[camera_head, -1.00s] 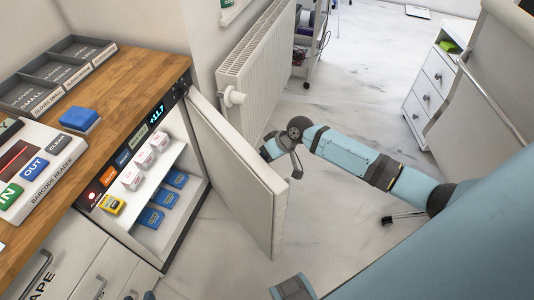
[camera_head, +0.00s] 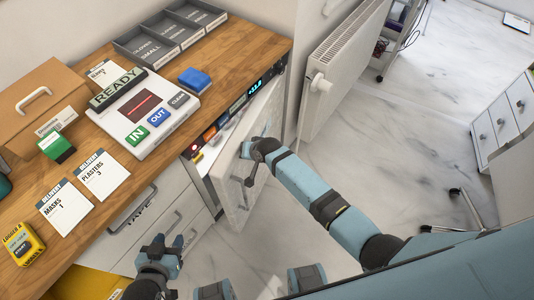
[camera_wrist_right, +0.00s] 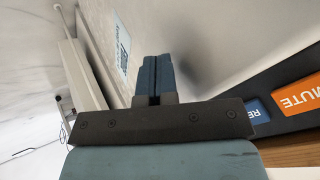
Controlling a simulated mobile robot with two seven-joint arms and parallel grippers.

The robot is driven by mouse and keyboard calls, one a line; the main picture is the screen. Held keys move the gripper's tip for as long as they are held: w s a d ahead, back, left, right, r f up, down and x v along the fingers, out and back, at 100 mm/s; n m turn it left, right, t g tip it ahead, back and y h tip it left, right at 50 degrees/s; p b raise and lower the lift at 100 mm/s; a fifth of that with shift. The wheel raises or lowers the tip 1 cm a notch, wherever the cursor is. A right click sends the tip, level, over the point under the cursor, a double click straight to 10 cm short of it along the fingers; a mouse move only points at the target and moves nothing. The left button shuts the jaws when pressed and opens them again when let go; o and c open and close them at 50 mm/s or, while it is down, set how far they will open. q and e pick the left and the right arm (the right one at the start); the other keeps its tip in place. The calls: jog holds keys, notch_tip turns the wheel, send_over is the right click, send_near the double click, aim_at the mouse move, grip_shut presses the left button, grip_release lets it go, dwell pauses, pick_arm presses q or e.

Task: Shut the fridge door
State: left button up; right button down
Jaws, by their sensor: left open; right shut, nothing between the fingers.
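The white fridge door (camera_head: 236,195) stands slightly ajar in the head view. A narrow wedge of the fridge interior (camera_head: 204,160) shows at the door's left end, below the control panel; the rest of the interior is hidden. My right gripper (camera_head: 247,150) is shut and empty at the outer face of the door. In the right wrist view its shut blue fingers (camera_wrist_right: 153,78) point along a grey-white surface; I cannot tell whether they touch it. My left gripper (camera_head: 168,243) is open and empty, in front of the drawers left of the fridge.
The wooden counter (camera_head: 225,95) above holds a barcode reader (camera_head: 150,105), trays (camera_head: 170,35), a blue block (camera_head: 194,80) and delivery cards. A white radiator (camera_head: 345,60) stands right of the fridge.

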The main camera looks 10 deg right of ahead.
pick_arm(q)
jog(key=shift+d+f+b, duration=0.1)
jog(key=shift+f+b, duration=0.35)
jog(key=shift+f, duration=0.1)
pick_arm(e)
jog(key=shift+w+a, duration=0.8)
jog(key=shift+a, duration=0.25)
jog(key=shift+w+a, duration=0.8)
jog(key=shift+a, duration=0.25)
pick_arm(q)
jog(key=shift+r, duration=0.15)
pick_arm(e)
jog(key=shift+d, duration=0.1)
